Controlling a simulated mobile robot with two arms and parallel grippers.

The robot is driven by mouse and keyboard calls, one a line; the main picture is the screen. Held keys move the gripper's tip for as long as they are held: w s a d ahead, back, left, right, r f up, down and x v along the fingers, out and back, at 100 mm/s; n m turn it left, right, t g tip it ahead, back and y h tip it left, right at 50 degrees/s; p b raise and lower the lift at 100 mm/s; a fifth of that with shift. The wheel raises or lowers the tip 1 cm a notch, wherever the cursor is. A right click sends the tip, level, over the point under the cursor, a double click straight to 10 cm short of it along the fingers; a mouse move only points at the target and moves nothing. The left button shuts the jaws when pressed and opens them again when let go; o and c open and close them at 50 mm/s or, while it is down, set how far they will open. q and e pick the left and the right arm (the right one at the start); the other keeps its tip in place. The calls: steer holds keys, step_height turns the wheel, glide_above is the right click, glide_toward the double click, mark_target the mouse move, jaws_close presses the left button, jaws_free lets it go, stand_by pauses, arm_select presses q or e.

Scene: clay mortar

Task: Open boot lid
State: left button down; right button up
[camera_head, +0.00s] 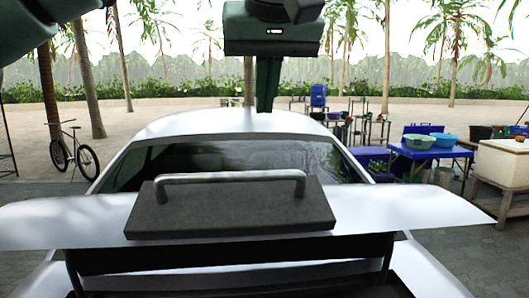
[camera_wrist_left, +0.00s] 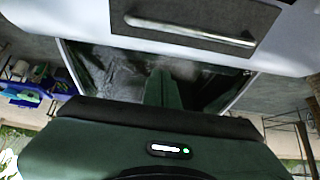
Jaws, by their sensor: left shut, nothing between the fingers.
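The white boot lid (camera_head: 400,213) spans the front of the head view, with dark struts and a dark gap beneath it. It looks raised, but I cannot tell how far. A dark grey plate (camera_head: 230,215) with a metal bar handle (camera_head: 230,180) sits on it. The handle also shows at the top of the left wrist view (camera_wrist_left: 190,32). My left gripper (camera_head: 266,106) hangs above the car roof, beyond the handle and apart from it. Its green fingers are shut and empty; they also show in the left wrist view (camera_wrist_left: 160,88). My right gripper is out of view.
The white car's roof (camera_head: 230,123) and rear window (camera_head: 230,160) lie behind the lid. A bicycle (camera_head: 73,152) stands at left. A blue table (camera_head: 430,152) with basins and a pale chest (camera_head: 503,162) stand at right. Sand and palms lie beyond.

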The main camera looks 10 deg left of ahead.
arm_select(q)
steer(key=p, duration=0.1)
glide_above(263, 172)
steer(key=w, duration=0.3)
step_height(263, 172, down, 6)
steer(key=s+f, duration=0.2)
steer(key=shift+a+f+p, duration=0.15)
steer(key=shift+f+p, duration=0.15)
steer(key=shift+p, duration=0.05)
steer(key=shift+s+f, duration=0.3)
steer(key=shift+s, duration=0.15)
steer(key=shift+w+f, duration=0.1)
steer(key=shift+w, duration=0.1)
steer(key=shift+f, duration=0.15)
